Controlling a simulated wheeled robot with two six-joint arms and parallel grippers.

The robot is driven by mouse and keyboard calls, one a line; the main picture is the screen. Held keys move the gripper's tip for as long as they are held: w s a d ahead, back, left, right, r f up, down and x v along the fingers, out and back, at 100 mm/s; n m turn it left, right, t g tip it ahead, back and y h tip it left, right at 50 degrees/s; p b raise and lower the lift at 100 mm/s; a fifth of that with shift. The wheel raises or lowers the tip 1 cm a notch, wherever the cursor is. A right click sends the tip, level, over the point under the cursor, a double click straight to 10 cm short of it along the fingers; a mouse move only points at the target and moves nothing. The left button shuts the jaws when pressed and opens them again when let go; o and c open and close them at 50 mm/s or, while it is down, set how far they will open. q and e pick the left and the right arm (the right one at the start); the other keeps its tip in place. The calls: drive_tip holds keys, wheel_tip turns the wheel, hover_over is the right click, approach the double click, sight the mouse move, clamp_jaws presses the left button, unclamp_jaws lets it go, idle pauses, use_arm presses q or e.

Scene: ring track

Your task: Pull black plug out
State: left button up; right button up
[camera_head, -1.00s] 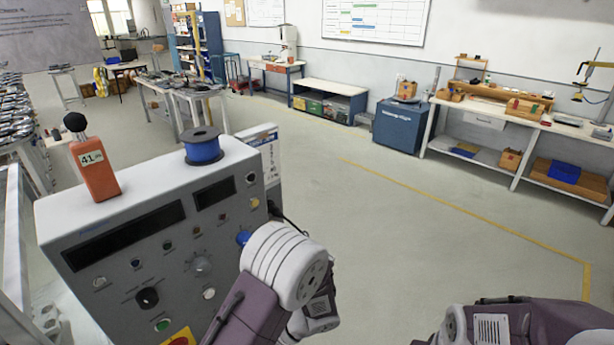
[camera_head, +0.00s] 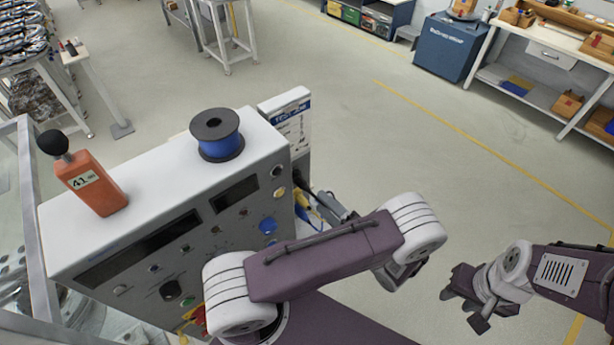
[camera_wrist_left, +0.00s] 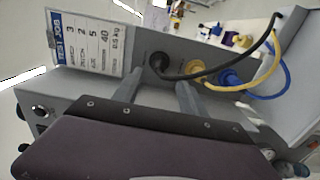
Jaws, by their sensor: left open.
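The black plug (camera_wrist_left: 158,63) sits in a grey side panel in the left wrist view, with a black cable running off to the upper right. A yellow plug (camera_wrist_left: 196,70) and a blue plug (camera_wrist_left: 230,77) sit in a row to its right. My left gripper (camera_wrist_left: 158,95) is open and empty, its two fingers spread below the black plug in the picture, apart from it as far as I can tell. In the head view, my left gripper (camera_head: 328,205) is partly hidden beside the grey test box (camera_head: 165,175). My right gripper (camera_head: 470,300) hangs over the floor.
A blue wire spool (camera_head: 218,140) and an orange handheld device (camera_head: 92,182) stand on the box. A job card (camera_wrist_left: 88,42) is left of the black plug in the wrist view. The floor right of the box is clear up to a blue cabinet (camera_head: 450,48).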

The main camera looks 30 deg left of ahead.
sight(308, 190)
use_arm(q)
drive_tip(key=shift+p+x, duration=0.4)
drive_tip(key=shift+x, duration=4.05)
drive_tip(key=shift+s, duration=0.2)
clamp_jaws()
drive_tip(key=shift+v, duration=2.95)
